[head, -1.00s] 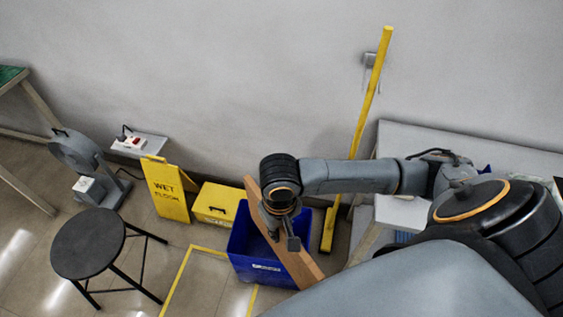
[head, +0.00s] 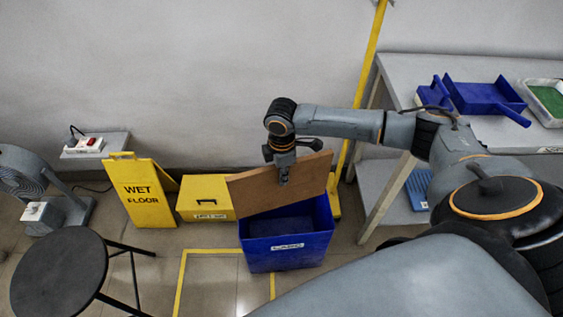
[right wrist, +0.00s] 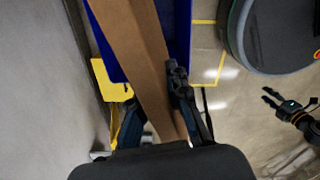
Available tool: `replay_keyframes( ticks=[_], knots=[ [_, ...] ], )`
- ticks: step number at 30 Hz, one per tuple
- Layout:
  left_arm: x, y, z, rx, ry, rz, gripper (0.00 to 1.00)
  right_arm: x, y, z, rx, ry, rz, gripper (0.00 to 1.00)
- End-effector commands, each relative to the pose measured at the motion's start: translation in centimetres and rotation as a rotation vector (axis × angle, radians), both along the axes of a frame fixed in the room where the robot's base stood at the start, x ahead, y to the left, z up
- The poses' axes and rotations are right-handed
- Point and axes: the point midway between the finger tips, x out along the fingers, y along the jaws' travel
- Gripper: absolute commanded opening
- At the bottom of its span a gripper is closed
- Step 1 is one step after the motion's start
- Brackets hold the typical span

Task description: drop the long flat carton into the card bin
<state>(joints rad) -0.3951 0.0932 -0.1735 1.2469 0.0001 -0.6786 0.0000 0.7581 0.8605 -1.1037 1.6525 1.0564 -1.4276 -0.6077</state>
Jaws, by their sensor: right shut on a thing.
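The long flat carton (head: 250,192) is brown and is held on edge, slightly tilted, above the back part of the blue card bin (head: 290,258). My right gripper (head: 283,178) points down and is shut on the carton's upper edge. In the right wrist view the carton (right wrist: 135,45) runs between the fingers of my right gripper (right wrist: 152,95), with the blue bin (right wrist: 178,25) beyond it. The bin has a white label on its front. My left gripper (right wrist: 283,102) shows only in the right wrist view, open and empty, away from the bin.
A yellow box (head: 205,198) and a wet floor sign (head: 142,195) stand left of the bin. A black stool (head: 58,272) is at the lower left. A yellow pole (head: 362,85) and a table (head: 400,75) with blue trays (head: 485,97) are to the right.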

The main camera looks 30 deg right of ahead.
Motion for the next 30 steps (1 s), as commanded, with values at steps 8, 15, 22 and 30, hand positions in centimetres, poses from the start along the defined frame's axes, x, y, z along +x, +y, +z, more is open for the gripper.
replay_keyframes(
  ticks=[8, 15, 22, 30],
  knots=[
    [2.8, -0.4, -2.5, -0.002, -0.023, 0.005, 0.4, 4.2, -3.7, -5.8, -0.002, -0.002, 0.352, 0.0],
    [3.5, -0.4, -2.1, -0.003, -0.029, 0.006, 0.4, 5.2, -4.6, -6.5, -0.001, -0.002, 0.447, 0.0],
    [4.6, -0.6, -0.4, -0.005, -0.042, 0.009, 0.4, 5.2, -4.7, -7.0, 0.0, -0.001, 0.451, 0.0],
    [6.3, -0.8, 3.3, -0.007, -0.065, 0.013, 0.4, 5.1, -4.6, -8.0, 0.0, -0.001, 0.451, 0.0]
  ],
)
